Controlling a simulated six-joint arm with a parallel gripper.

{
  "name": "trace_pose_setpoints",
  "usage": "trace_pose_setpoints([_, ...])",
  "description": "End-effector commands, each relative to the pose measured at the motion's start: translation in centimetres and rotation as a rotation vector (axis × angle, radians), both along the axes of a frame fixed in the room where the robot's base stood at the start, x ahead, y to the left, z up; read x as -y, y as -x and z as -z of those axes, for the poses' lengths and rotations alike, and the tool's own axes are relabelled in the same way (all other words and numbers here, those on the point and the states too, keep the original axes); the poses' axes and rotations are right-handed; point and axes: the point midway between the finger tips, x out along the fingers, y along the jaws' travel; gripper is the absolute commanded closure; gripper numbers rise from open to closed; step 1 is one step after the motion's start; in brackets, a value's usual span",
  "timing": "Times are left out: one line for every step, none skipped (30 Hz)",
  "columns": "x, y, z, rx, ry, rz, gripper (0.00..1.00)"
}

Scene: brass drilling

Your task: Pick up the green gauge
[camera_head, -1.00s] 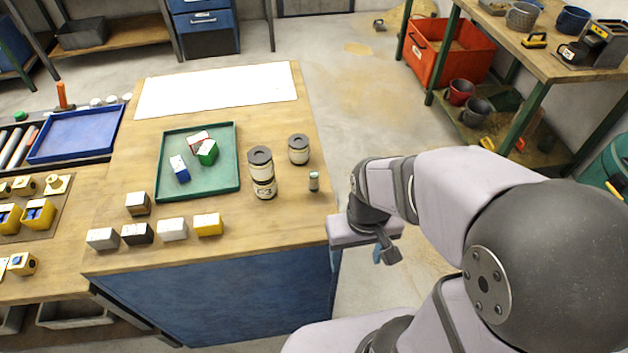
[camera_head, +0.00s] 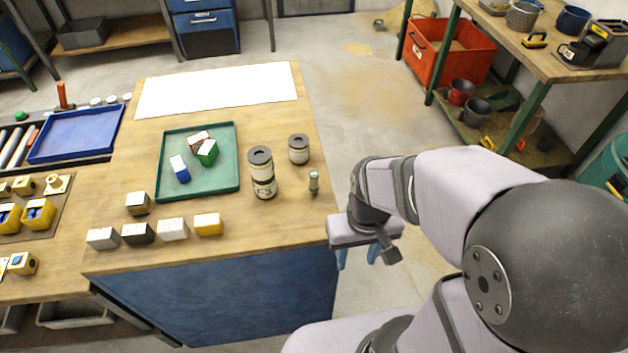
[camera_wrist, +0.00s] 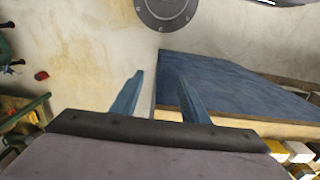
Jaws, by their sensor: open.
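A green block with a white top (camera_head: 208,152) lies in the green tray (camera_head: 229,187) on the wooden bench, against a red block (camera_head: 199,139) and near a blue block (camera_head: 181,172). A small pale cylinder with a greenish band (camera_head: 314,183) stands near the bench's right edge; I cannot tell which of these is the gauge. My gripper (camera_head: 357,260) hangs beside the bench's right front corner, its fingers partly hidden by my wrist. In the wrist view, its blue fingers (camera_wrist: 160,80) are apart and empty.
A row of blocks (camera_head: 173,229) is at the bench front. A white sheet (camera_head: 215,92) covers the back. The blue bench side (camera_wrist: 225,90) is close to my gripper.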

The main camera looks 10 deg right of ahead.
Motion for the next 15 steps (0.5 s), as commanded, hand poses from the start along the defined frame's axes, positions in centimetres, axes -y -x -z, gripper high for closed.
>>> trace_pose_setpoints([0.0, -0.1, -0.1, 0.002, 0.0, 0.0, 0.59])
trace_pose_setpoints([0.0, -0.1, -0.3, 0.002, 0.0, 0.0, 0.59])
trace_pose_setpoints([0.0, -0.1, -0.5, 0.003, 0.0, 0.0, 0.59])
trace_pose_setpoints([0.0, -0.1, -0.7, 0.004, 0.0, 0.0, 0.59])
trace_pose_setpoints([0.0, -0.2, -1.0, 0.005, 0.0, 0.0, 0.59])
trace_pose_setpoints([0.0, -0.2, -1.4, 0.005, 0.0, 0.0, 0.59])
trace_pose_setpoints([0.0, -0.2, -1.8, 0.007, 0.0, 0.0, 0.59])
trace_pose_setpoints([0.0, -0.2, -2.2, 0.006, 0.0, 0.0, 0.59])
trace_pose_setpoints([0.0, -0.2, -3.0, 0.008, 0.0, 0.0, 0.59])
trace_pose_setpoints([0.0, -0.2, -3.3, 0.007, 0.0, 0.0, 0.59])
trace_pose_setpoints([0.0, -0.2, -3.7, 0.006, 0.0, 0.0, 0.59])
trace_pose_setpoints([0.0, -0.2, -4.2, 0.006, 0.0, 0.0, 0.59])
trace_pose_setpoints([0.0, -0.2, -4.7, 0.007, 0.0, 0.0, 0.59])
trace_pose_setpoints([0.0, -0.2, -5.1, 0.006, 0.0, 0.0, 0.59])
trace_pose_setpoints([0.0, -0.1, -5.7, 0.007, 0.0, 0.0, 0.59])
